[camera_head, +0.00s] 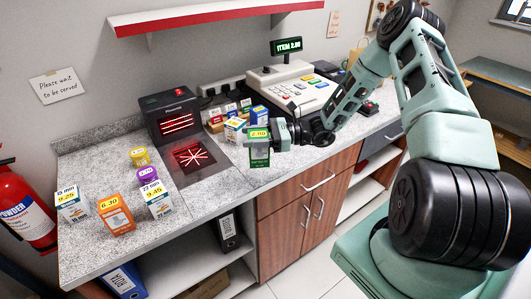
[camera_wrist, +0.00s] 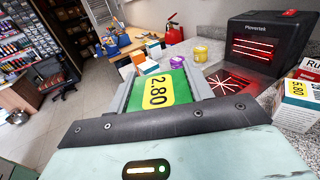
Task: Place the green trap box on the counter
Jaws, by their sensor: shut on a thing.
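The green trap box (camera_head: 259,153), with a yellow 2.80 label, is held by my gripper (camera_head: 270,139) near the front edge of the counter (camera_head: 218,168). In the head view it is upright, and whether it touches the counter is unclear. In the wrist view the green box (camera_wrist: 170,88) sits between the two grey fingers of my gripper (camera_wrist: 170,88), which are shut on it. The speckled grey counter runs to the left and behind it.
A black scanner (camera_head: 172,116) with red lines stands left of my gripper. Several priced boxes, including an orange one (camera_head: 115,215), and a yellow tin (camera_head: 140,156) stand at the left. A cash register (camera_head: 292,87) stands behind. Bare counter shows at left (camera_head: 90,163).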

